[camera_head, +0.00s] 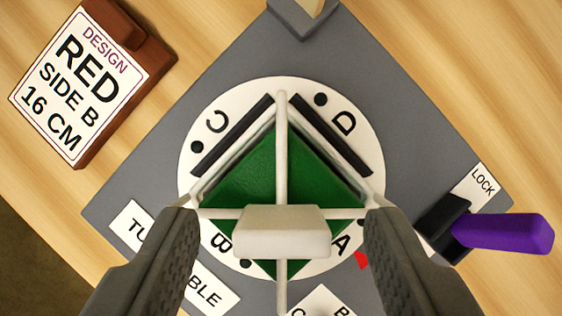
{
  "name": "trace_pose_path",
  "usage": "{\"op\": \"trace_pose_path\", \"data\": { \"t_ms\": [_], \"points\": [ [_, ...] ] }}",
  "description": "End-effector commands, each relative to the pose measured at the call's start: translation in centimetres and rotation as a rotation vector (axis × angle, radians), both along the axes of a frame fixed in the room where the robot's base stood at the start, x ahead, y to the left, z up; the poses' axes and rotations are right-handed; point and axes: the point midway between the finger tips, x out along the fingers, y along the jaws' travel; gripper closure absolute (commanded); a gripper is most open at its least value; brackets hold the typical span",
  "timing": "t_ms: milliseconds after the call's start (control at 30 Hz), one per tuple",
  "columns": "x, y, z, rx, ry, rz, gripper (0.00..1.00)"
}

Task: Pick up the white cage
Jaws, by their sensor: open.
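The white cage (281,140) sits over a green block (240,180) on a round white turntable disc (365,140). The cage has thin white bars crossing at the middle and a pale block-shaped handle (282,229) on top. My gripper (280,222) is open, with one dark finger on each side of the handle. Gaps show between both fingers and the handle, so neither visibly touches it. The lower part of the cage and the near side of the disc are partly hidden by the handle and fingers.
The disc bears the letters A, B, C, D and rests on a grey base plate (130,185). A purple lock lever (505,235) sticks out at right. A brown sign block (90,75) reads "DESIGN RED SIDE B 16 CM" at upper left. A grey block (300,18) stands at top.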

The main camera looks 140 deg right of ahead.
Motion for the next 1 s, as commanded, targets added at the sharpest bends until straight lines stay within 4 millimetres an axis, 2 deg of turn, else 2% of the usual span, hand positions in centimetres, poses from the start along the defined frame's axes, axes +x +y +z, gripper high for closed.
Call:
{"op": "trace_pose_path", "data": {
  "t_ms": [267,367,533,833,1000],
  "points": [
    [0.2,0.2,-0.6,0.001,-0.002,0.000,0.45],
    [0.2,0.2,-0.6,0.001,-0.002,0.000,0.61],
    [0.2,0.2,-0.6,0.001,-0.001,0.000,0.93],
    [0.2,0.2,-0.4,0.001,-0.002,0.000,0.93],
    [0.2,0.2,0.9,0.002,-0.002,0.000,0.93]
  ]
}}
